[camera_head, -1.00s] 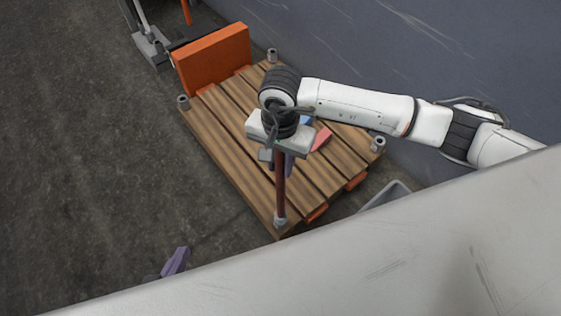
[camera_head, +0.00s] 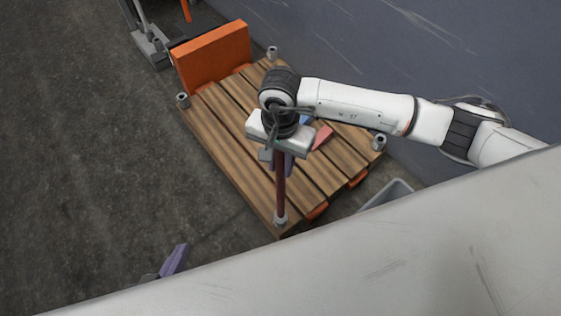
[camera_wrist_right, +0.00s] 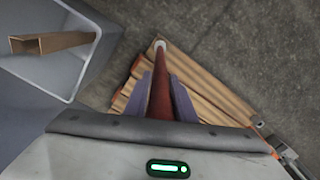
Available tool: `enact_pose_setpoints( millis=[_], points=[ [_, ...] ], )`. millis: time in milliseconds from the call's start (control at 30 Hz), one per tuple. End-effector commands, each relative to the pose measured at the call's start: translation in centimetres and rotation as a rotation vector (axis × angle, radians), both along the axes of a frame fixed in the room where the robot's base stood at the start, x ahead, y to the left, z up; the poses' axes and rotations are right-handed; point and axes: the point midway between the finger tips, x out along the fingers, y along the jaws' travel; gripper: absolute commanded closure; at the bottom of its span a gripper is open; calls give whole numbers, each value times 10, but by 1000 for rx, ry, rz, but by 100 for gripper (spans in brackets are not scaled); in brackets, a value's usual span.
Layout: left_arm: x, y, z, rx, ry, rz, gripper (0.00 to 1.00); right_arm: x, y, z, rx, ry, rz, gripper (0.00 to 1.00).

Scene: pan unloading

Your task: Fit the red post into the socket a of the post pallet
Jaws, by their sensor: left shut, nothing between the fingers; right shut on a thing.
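The red post (camera_head: 281,190) stands upright at the near corner of the wooden pallet (camera_head: 222,128). Its lower end is at the grey socket (camera_head: 280,221) there; I cannot tell how deep it sits. Other grey sockets stand at the left corner (camera_head: 183,100), far corner (camera_head: 272,53) and right corner (camera_head: 378,143); no letters are readable. My right gripper (camera_head: 282,165) is shut on the post's upper part. In the right wrist view the post (camera_wrist_right: 161,95) runs between the purple fingers. My left gripper (camera_head: 176,260) is shut and empty over the floor, partly hidden.
An orange block (camera_head: 212,58) stands at the pallet's back left edge. Red and blue pieces (camera_head: 321,138) lie on the boards. A grey bin (camera_head: 388,194) stands right of the pallet, with a brown piece (camera_wrist_right: 55,42) inside. A wall is behind; floor at left is clear.

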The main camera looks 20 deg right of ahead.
Motion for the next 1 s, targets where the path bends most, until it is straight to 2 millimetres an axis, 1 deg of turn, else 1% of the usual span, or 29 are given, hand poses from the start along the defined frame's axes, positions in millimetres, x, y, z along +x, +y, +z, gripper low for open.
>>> enact_pose_setpoints(
  millis=[733, 1000],
  points=[
    [-3, -2, -10, -8, 14, 1, 100, 1, 0, -10, 1, -2, 0, 100],
    [2, -3, -9, -10, 8, -2, 100, 1, 0, -14, 1, -2, 0, 100]
  ],
)
